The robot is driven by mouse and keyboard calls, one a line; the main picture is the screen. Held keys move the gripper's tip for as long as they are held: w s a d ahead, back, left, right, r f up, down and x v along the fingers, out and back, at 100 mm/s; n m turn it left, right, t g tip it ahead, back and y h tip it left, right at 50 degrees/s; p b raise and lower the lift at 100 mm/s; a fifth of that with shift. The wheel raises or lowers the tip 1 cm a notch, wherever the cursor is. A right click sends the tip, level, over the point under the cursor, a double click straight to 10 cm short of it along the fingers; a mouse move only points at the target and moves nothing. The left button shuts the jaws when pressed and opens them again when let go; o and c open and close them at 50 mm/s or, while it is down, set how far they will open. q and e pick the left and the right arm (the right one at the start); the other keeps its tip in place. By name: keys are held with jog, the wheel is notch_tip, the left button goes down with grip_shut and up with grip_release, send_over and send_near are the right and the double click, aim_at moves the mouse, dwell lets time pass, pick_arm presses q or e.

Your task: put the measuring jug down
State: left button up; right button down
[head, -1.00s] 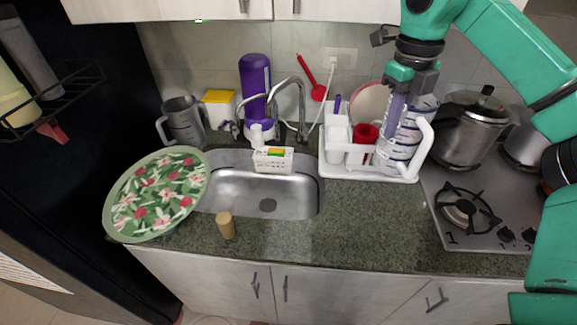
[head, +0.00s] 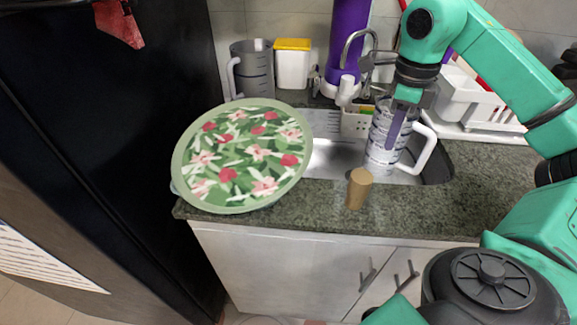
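The measuring jug (head: 381,148) is clear with dark markings and a white handle on its right. It hangs upright below my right gripper (head: 398,118) in the head view, in front of the sink (head: 335,158). My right gripper points down with a finger along the jug's wall and seems to hold it there; its other finger is hidden. The jug appears above the sink's right part, and I cannot tell its height exactly. My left gripper is not in view.
A floral tray (head: 245,106) covers the left counter. A wooden cylinder (head: 358,190) stands at the counter's front edge. A second grey jug (head: 251,72), a yellow-lidded box (head: 292,66) and a purple dispenser (head: 346,40) stand behind. The counter (head: 490,185) at right is clear.

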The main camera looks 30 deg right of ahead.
aim_at(377, 123)
jog(key=w+p, duration=0.1)
jog(key=w, duration=0.1)
jog(key=w+a+r+p, duration=0.1)
jog(key=shift+w+p, duration=0.3)
jog(key=w+a+p, duration=0.1)
jog(key=w+p, duration=0.4)
jog(key=w, duration=0.9)
notch_tip(377, 123, down, 13)
jog(key=p, duration=0.1)
jog(key=shift+s, duration=0.15)
jog(key=c, duration=1.5)
grip_release()
jog(key=shift+f, duration=0.15)
jog(key=o, duration=0.4)
